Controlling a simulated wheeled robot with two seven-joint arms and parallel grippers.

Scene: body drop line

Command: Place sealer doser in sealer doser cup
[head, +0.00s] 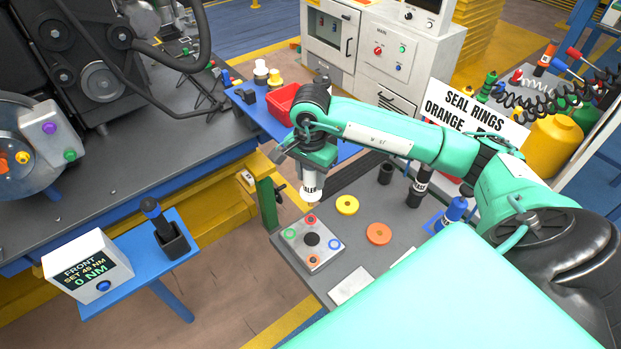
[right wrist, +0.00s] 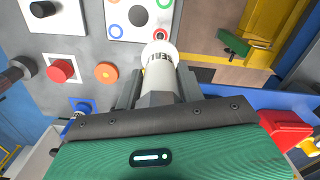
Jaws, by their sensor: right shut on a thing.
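The sealer doser, a white bottle with dark lettering (head: 312,187), hangs below my right gripper (head: 314,160). In the right wrist view the doser (right wrist: 160,74) sits between both fingers, so the right gripper is shut on it. It is held in the air by the left edge of the grey table, above and behind the ring plate. A dark, empty-looking cup (head: 385,173) stands on the grey table to the right, apart from the doser. I cannot read a label on it, so I cannot tell if it is the sealer doser cup. My left gripper is not in view.
The ring plate (head: 322,245), a yellow ring (head: 347,204) and an orange ring (head: 378,233) lie on the grey table. A dark labelled bottle (head: 420,187) and a blue bottle (head: 455,210) stand at right. A red bin (head: 283,101) is behind my right arm.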

